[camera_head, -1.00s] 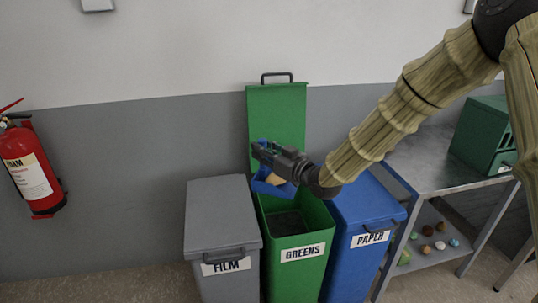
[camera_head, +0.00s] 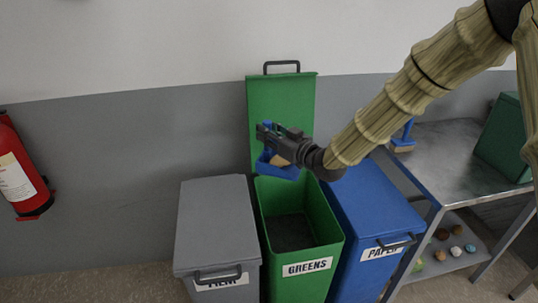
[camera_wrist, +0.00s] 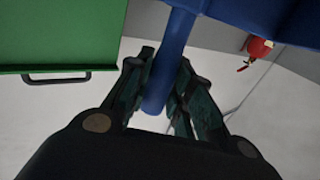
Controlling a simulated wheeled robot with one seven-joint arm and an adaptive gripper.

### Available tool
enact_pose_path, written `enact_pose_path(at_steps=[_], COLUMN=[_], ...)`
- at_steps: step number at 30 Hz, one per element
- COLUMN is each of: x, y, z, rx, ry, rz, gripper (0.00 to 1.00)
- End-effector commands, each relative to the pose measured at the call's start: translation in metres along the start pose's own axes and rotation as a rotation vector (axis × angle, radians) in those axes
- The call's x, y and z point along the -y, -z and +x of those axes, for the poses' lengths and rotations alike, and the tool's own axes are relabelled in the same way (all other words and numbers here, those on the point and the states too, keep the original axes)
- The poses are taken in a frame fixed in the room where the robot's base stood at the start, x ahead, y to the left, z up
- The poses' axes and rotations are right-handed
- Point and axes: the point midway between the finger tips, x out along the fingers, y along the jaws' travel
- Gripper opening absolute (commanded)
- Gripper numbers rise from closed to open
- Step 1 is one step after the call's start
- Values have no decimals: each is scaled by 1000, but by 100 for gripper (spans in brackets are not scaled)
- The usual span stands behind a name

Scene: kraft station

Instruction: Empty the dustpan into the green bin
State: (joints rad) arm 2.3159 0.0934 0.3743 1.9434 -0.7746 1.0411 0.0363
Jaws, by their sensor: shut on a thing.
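My gripper (camera_head: 270,137) is shut on the handle of the blue dustpan (camera_head: 276,170). In the wrist view, the blue handle (camera_wrist: 168,65) runs between the fingers (camera_wrist: 158,95), and part of the pan (camera_wrist: 275,18) fills the top right. In the head view the dustpan is above the back part of the green bin (camera_head: 303,286), in front of its raised lid (camera_head: 280,100). A small tan patch shows at the pan; I cannot tell whether it is waste. The bin, labelled GREENS, is open, with a dark bottom visible.
A grey FILM bin (camera_head: 215,225) with its lid shut stands left of the green bin. A blue PAPER bin (camera_head: 365,205), also shut, stands right. Further right is a metal bench (camera_head: 440,165) with a blue brush (camera_head: 403,142). A fire extinguisher (camera_head: 15,175) hangs at left.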

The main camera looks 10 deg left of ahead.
Motion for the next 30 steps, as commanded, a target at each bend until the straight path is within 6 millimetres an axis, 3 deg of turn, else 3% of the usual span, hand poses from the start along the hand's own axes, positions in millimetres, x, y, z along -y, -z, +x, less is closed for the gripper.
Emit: enact_pose_path(at_steps=[1, 11, 24, 30], x=[0, -1, 1, 1], y=[-10, -34, -92, -101], z=[-1, -1, 0, 0], rx=[2, 2, 2, 0], ry=[0, -2, 1, 1], rz=[1, 1, 1, 1], gripper=[0, 0, 0, 0])
